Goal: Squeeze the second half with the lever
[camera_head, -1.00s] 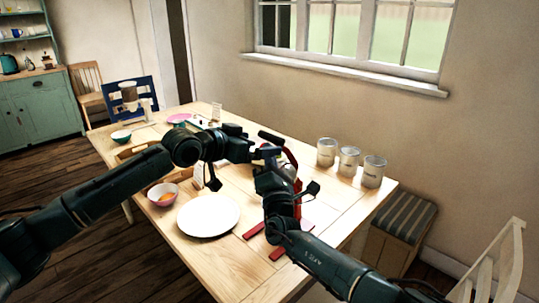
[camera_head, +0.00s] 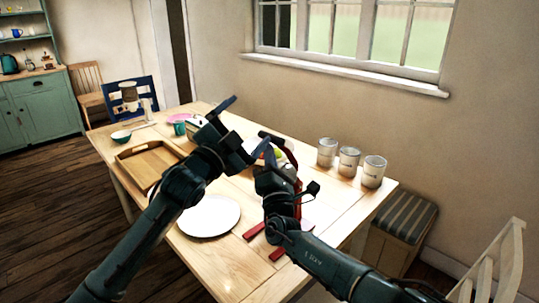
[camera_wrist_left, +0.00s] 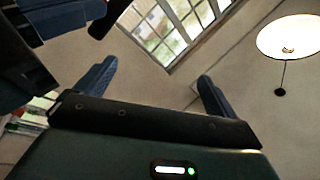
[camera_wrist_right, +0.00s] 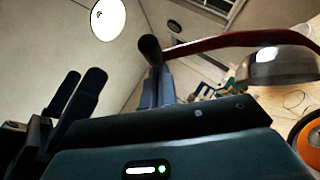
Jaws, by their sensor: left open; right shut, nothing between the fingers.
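The red lever press (camera_head: 292,160) stands on the table behind my right arm, its two red feet (camera_head: 262,238) showing in front. In the right wrist view its red lever (camera_wrist_right: 240,40) runs across the top and ends in a dark knob. A metal dome (camera_wrist_right: 283,66) hangs under the lever. My right gripper (camera_wrist_right: 158,84) is shut and empty, its fingertips close to the knob; contact is unclear. My left gripper (camera_head: 244,126) is open and empty, raised left of the press; it also shows in the left wrist view (camera_wrist_left: 155,75).
A wooden tray (camera_head: 147,172) is at the left table edge. Three metal cans (camera_head: 349,160) stand at the right back.

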